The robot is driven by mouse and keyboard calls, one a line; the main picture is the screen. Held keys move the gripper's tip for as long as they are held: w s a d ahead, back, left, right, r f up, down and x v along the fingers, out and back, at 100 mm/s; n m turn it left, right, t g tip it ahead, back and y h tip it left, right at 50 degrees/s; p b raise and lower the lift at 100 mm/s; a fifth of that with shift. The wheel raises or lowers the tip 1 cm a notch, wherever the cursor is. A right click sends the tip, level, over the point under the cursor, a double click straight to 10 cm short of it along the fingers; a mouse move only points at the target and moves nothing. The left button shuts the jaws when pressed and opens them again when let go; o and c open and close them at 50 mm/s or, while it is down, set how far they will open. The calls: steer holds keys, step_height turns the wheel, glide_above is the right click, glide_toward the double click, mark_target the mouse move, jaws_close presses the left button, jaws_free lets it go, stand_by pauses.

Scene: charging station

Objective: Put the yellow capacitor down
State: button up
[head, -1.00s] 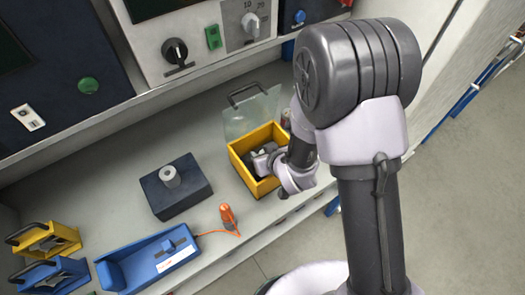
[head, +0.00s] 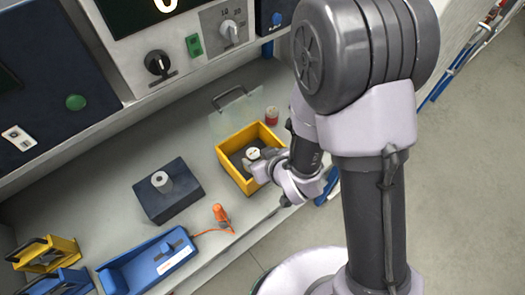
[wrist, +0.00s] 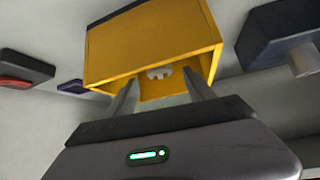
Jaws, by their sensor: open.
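A yellow open box (head: 233,176) stands on the bench, and it also shows in the wrist view (wrist: 125,50). A small round thing with a pale top (head: 253,153) shows inside it; I take this for the capacitor, but cannot make out yellow sides. In the wrist view a pale piece (wrist: 158,73) shows inside the box, between and beyond the fingertips. My gripper (wrist: 161,87) is open, its fingers at the box opening. In the head view my gripper (head: 262,170) is at the box's right side, partly hidden by my wrist.
A dark block with a grey cylinder (head: 161,181) is to the left. An orange-handled tool (head: 220,214) and blue tray (head: 150,262) are in front.

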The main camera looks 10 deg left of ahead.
steer(key=p+v, duration=0.3)
steer(key=p, duration=0.5)
steer(key=shift+s+d+r, duration=0.1)
steer(key=shift+r, duration=0.25)
steer(key=w+d+r+m+h, duration=0.2)
steer(key=w+d+r+m, duration=0.15)
steer(key=d+r, duration=0.55)
steer(key=w+d+r+m+h, duration=0.2)
steer(key=d+r+m, duration=0.2)
steer(key=r, duration=0.8)
steer(key=s+d+r+m, duration=0.2)
steer(key=s+r, duration=0.4)
steer(key=s, duration=0.2)
steer(key=s+d+r+m+g, duration=0.1)
steer(key=s+d+r+m, duration=0.1)
steer(key=s+r, duration=0.4)
steer(key=s+m, duration=0.1)
steer(key=s, duration=0.1)
steer(key=shift+s+r, duration=0.35)
steer(key=shift+r, duration=0.05)
steer(key=shift+d, duration=0.1)
